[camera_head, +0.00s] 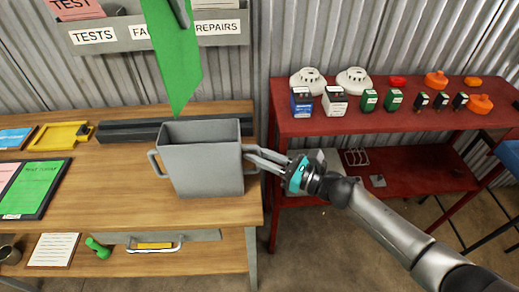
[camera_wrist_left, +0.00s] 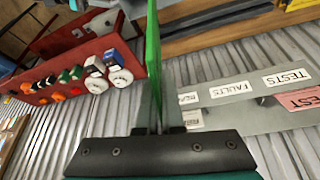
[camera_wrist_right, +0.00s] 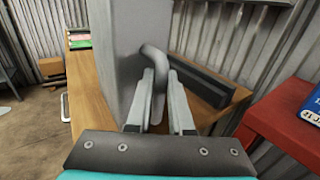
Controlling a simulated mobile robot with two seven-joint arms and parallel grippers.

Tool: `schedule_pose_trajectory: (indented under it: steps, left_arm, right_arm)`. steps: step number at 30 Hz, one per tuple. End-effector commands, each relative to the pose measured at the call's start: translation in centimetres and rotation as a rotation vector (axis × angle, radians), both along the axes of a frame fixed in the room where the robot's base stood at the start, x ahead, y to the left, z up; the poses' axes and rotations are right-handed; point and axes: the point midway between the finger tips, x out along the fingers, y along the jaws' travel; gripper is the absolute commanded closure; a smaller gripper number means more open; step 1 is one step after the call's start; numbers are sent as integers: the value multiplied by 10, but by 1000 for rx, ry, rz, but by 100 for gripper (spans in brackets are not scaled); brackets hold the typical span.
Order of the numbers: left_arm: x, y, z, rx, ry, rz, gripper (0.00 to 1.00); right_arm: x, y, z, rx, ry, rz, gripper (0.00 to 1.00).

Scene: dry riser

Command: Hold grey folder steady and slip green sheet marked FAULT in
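The grey folder (camera_head: 205,165) stands upright on the wooden bench, open at the top, with a loop handle on each side. My right gripper (camera_head: 252,158) is shut on its right handle; the handle (camera_wrist_right: 153,58) shows between the fingers in the right wrist view. My left gripper (camera_head: 180,12), partly out of the head view, is shut on the green sheet (camera_head: 175,60). The sheet hangs tilted, its lower corner close above the folder's back rim. It shows edge-on in the left wrist view (camera_wrist_left: 153,45). No FAULT marking is readable on it.
A grey wall rack (camera_head: 125,45) with labelled pockets is behind the sheet. A black bar (camera_head: 120,130) lies behind the folder. A clipboard with a green sheet (camera_head: 32,188) and a yellow tray (camera_head: 60,135) lie left. A red shelf (camera_head: 400,120) with detectors stands right.

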Motion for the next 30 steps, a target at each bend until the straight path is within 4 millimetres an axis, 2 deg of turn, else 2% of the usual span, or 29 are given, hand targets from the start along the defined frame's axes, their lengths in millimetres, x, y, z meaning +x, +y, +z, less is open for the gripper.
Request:
schedule_pose_trajectory:
  steps: [1,4,5,30]
  left_arm:
    - [0,0,0,0,0,0,100]
    - [0,0,0,0,0,0,100]
    - [0,0,0,0,0,0,100]
    - [0,0,0,0,0,0,100]
  right_arm:
    - [0,0,0,0,0,0,88]
    - [0,0,0,0,0,0,99]
    - [0,0,0,0,0,0,100]
    - [0,0,0,1,0,0,100]
